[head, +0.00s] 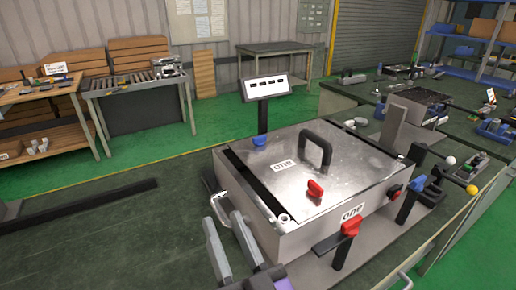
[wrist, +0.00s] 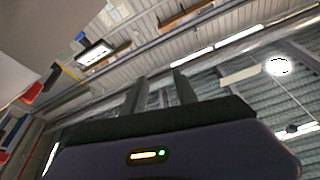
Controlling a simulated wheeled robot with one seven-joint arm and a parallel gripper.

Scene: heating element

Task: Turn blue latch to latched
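A silver metal box (head: 330,170) marked "one" sits on the bench, with a black handle (head: 317,146) and a red knob (head: 315,189) on its lid. One blue latch-like part (head: 259,141) shows at the box's back left edge. Another blue part (head: 416,183) sits on a dark post to the right of the box. I cannot tell which is the task's latch, or its exact setting. My gripper (head: 226,221) is at the box's front left corner, away from both blue parts. Its two grey fingers are apart and empty, also in the wrist view (wrist: 158,85).
A red latch (head: 350,227) stands on a post at the box's front, and another red knob (head: 394,191) is on its right side. A display (head: 265,87) stands behind the box. The bench is clear at the left, except for a dark bar (head: 80,202).

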